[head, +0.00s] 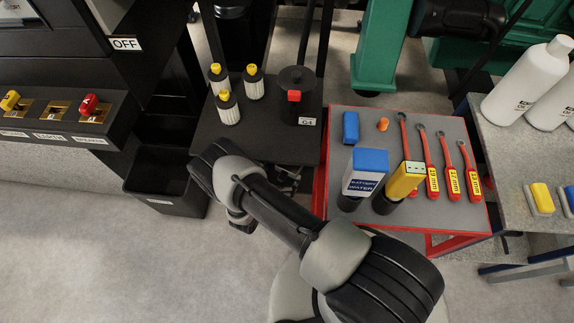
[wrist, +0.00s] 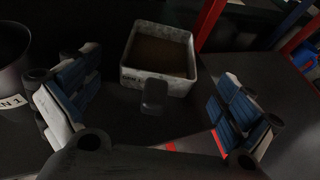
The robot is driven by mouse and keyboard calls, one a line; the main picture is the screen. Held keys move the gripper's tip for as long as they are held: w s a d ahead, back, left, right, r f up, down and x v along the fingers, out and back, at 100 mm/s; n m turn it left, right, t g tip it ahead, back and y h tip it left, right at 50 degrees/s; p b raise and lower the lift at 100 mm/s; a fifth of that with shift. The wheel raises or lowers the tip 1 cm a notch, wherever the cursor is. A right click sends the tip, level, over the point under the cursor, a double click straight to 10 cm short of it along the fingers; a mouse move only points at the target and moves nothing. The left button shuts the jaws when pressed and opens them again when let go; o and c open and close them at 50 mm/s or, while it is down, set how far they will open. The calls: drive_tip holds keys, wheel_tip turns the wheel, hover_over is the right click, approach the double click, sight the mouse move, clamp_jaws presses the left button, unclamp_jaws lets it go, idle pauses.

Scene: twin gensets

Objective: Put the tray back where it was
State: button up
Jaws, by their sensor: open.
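In the wrist view, a grey-white rectangular tray (wrist: 189,77) with a brown inside stands on a dark surface. A black block-like handle (wrist: 155,93) sticks out from its near side. My gripper (wrist: 152,104) is open, with one blue-padded finger left of the handle and the other right of it. Neither finger appears to touch the handle or the tray. In the head view my forearm and wrist reach left to the front of the dark shelf; the tray and fingers cannot be clearly made out there.
A dark shelf (head: 262,141) holds several white filters and a black can (head: 300,98). Right of it, a red-edged cart (head: 463,208) carries wrenches and bottles. A black open bin (head: 166,186) stands at left. The wrist view shows a dark cylinder (wrist: 12,62) and red frame bars (wrist: 208,22).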

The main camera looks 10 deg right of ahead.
drive_tip(key=p+v, duration=0.1)
drive_tip(key=v, duration=0.5)
drive_tip(key=shift+s+a+r, duration=0.2)
